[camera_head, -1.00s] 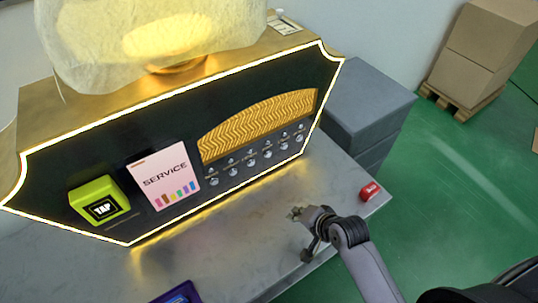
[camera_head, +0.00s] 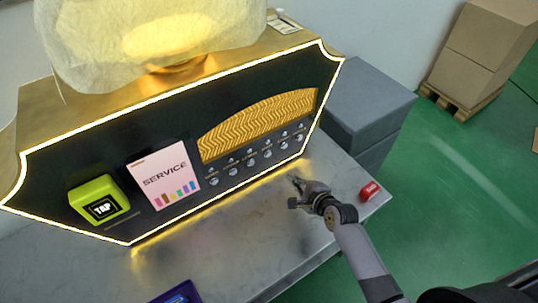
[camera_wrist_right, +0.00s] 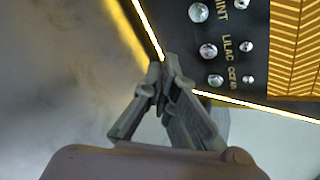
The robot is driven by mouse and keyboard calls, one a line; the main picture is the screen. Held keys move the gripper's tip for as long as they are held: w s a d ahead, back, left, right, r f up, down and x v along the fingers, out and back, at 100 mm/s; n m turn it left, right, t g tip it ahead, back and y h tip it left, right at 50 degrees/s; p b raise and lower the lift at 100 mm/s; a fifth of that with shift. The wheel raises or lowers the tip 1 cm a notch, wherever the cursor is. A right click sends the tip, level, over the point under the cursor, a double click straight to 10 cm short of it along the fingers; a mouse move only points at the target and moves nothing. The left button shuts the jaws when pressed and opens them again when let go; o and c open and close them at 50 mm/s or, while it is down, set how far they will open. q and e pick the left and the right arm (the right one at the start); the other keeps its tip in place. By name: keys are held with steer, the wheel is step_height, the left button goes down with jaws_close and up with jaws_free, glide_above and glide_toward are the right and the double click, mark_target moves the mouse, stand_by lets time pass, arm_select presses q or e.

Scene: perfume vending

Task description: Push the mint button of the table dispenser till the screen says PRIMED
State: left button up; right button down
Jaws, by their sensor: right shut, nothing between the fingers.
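The table dispenser (camera_head: 110,150) is a dark panel with a lit edge and a lower row of silver round buttons. In the right wrist view, the mint button (camera_wrist_right: 198,12) is at the top beside its partly cut label, above the lilac (camera_wrist_right: 207,50) and ocean (camera_wrist_right: 215,80) buttons. By that order, mint is third from the right in the head view (camera_head: 267,153). The screen (camera_head: 165,175) reads SERVICE over coloured bars. My right gripper (camera_head: 296,182) is shut and empty, in front of the panel's lower right corner, apart from the buttons. It also shows in the wrist view (camera_wrist_right: 160,68).
A green TAP box (camera_head: 100,200) is on the panel's left. A red object (camera_head: 369,191) lies near the table's right edge. A purple-edged item (camera_head: 178,294) is at the front. Grey table surface (camera_head: 230,240) between them is clear.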

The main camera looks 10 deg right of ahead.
mark_target(268, 154)
steer(key=w+a+b, duration=0.3)
steer(key=w, duration=0.5)
steer(key=shift+w, duration=0.1)
stand_by(1.4)
steer(key=shift+w, duration=0.25)
steer(key=shift+w+a, duration=0.1)
steer(key=shift+w+a, duration=0.15)
steer(key=shift+w, duration=0.25)
stand_by(0.6)
stand_by(0.4)
steer(key=shift+s+d+p, duration=0.25)
steer(key=shift+s+p, duration=0.55)
steer(key=shift+s, duration=0.05)
